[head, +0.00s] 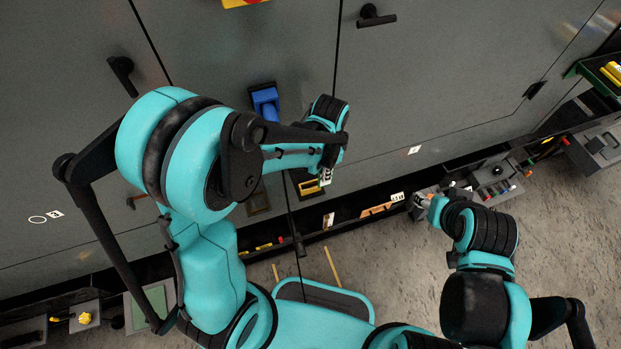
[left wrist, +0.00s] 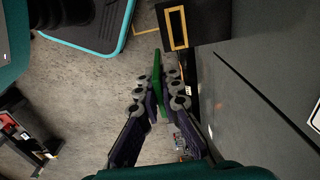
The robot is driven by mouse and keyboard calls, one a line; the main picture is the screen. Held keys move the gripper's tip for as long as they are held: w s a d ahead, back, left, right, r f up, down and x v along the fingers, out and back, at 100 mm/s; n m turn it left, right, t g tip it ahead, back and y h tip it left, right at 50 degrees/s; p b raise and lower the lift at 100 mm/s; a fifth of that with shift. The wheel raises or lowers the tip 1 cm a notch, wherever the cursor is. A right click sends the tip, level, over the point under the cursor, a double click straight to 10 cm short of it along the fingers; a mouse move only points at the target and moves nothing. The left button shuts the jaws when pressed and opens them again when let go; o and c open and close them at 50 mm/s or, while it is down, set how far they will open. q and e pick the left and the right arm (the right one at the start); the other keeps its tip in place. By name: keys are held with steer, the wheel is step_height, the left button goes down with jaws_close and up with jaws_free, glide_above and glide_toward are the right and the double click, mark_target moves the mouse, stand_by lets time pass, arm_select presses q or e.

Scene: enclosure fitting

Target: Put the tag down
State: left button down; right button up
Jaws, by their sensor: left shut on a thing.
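My left gripper (head: 325,178) is at the end of the teal arm, in front of the grey cabinet front and partly hidden by the wrist. In the left wrist view its fingers (left wrist: 160,92) are shut on a thin green piece, which looks like the tag (left wrist: 157,70), seen nearly edge-on. The tag is held clear of the floor. My right gripper (head: 421,202) is small in the head view, near the low ledge; its fingers are too unclear to tell open from shut.
A yellow-framed black holder (left wrist: 178,27) is close beyond the left fingers. A blue part (head: 266,103) is on the cabinet front. A low black trough (head: 345,218) with several small items runs along the cabinet foot. Grey boxes (head: 495,180) stand at right. Speckled floor is mostly open.

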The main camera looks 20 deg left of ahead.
arm_select(q)
steer(key=shift+w+a+f+b, duration=0.2)
steer(key=shift+a+f+b, duration=0.25)
steer(key=shift+a+f, duration=0.55)
steer(key=shift+w+a+f+b, duration=0.25)
steer(key=shift+a+f+b, duration=0.25)
steer(key=shift+f, duration=0.85)
steer(key=shift+w+a+f+b, duration=0.2)
steer(key=shift+a+f+b, duration=0.15)
steer(key=shift+a+f, duration=0.7)
steer(key=shift+d+f, duration=0.1)
steer(key=shift+d, duration=0.05)
steer(key=shift+f, duration=0.15)
steer(key=c, duration=1.7)
jaws_free()
